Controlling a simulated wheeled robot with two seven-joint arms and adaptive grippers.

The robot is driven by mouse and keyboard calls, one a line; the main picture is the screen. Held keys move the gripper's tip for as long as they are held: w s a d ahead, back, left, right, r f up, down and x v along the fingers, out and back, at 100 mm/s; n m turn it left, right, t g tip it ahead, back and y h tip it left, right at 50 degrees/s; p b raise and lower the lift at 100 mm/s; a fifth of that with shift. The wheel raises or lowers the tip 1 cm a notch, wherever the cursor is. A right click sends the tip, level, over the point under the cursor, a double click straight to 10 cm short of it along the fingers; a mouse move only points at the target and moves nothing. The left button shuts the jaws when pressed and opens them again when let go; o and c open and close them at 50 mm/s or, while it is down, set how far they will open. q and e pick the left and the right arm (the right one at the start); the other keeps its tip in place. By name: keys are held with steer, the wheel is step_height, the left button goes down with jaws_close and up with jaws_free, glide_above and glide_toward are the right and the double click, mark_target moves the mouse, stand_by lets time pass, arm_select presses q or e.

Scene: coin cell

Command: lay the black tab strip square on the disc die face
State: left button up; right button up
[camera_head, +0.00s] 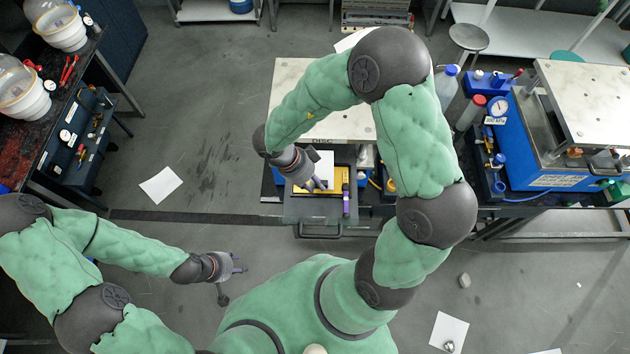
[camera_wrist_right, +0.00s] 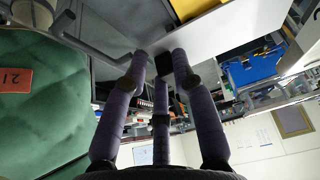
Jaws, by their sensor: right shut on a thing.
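My right gripper (camera_head: 325,187) reaches down over the open drawer-like tray below the pale top plate marked DISC (camera_head: 290,110). In the right wrist view its purple fingers (camera_wrist_right: 161,62) close on a small dark piece, the black tab strip (camera_wrist_right: 162,68). The strip cannot be made out in the head view. The disc die face is not clearly visible; a white sheet-like piece (camera_head: 322,164) and a yellow strip (camera_head: 338,182) show beside the gripper. My left gripper (camera_head: 240,264) is open and empty over the floor, left of the tray.
The grey tray front with its handle (camera_head: 319,233) juts out from the bench. A blue press with a gauge (camera_head: 545,145) stands at right, with bottles (camera_head: 447,86) between. A cluttered dark bench (camera_head: 60,120) is at far left. Floor between the benches is mostly free.

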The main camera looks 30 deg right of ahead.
steer(key=shift+f+b, duration=0.7)
steer(key=shift+f, duration=3.85)
steer(key=shift+f+p, duration=0.35)
steer(key=shift+p, duration=0.35)
steer(key=o, duration=1)
steer(key=shift+r, duration=3.5)
